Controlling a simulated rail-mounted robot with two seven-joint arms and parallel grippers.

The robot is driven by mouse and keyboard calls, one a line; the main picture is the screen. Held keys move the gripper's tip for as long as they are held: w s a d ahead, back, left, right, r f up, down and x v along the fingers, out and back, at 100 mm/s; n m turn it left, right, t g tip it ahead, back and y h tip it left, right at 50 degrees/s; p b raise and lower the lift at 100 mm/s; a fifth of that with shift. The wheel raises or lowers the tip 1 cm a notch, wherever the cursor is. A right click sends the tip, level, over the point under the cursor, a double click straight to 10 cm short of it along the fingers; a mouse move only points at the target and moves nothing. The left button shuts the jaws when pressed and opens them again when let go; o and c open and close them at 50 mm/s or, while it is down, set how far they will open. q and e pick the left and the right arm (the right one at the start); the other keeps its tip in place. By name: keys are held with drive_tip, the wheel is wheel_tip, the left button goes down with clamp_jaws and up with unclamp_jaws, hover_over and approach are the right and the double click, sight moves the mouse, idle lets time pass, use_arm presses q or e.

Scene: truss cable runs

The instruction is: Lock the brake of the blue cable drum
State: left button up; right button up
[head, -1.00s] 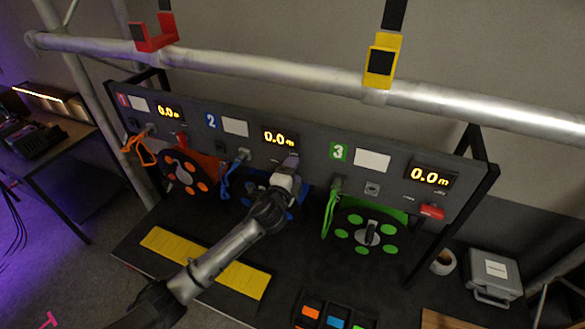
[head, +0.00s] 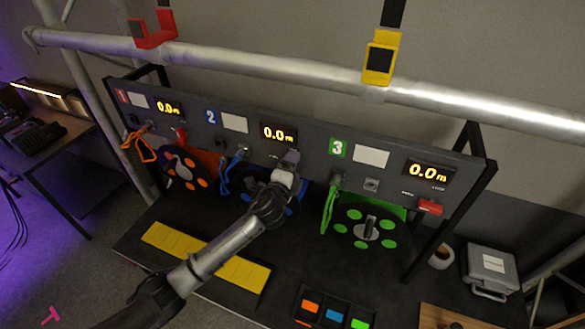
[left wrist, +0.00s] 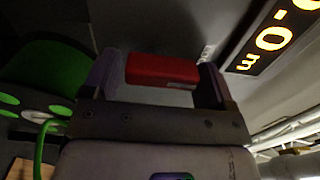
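The blue cable drum (head: 240,185) sits under the panel section marked 2, partly hidden by my left arm. My left gripper (head: 291,158) is at the panel just below the middle 0.0 m display (head: 278,134). In the left wrist view a red brake lever (left wrist: 162,71) lies crosswise between the two finger tips of my left gripper (left wrist: 160,80). The fingers stand apart at its two ends; I cannot tell whether they touch it. In the head view this lever is hidden by the gripper. My right gripper is not in view.
The orange drum (head: 183,167) stands left and the green drum (head: 364,228) right, with its own red lever (head: 430,207). A silver truss tube (head: 260,67) runs above the panel, carrying red and yellow (head: 381,57) holders. A tray with coloured blocks (head: 334,313) is in front.

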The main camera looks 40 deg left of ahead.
use_arm(q)
drive_tip(key=shift+o, duration=0.8)
drive_tip(key=b+v, duration=0.2)
drive_tip(key=v, duration=1.1)
drive_tip(key=shift+s+b, duration=0.35)
drive_tip(key=shift+s, duration=0.05)
drive_tip(key=shift+d, duration=0.1)
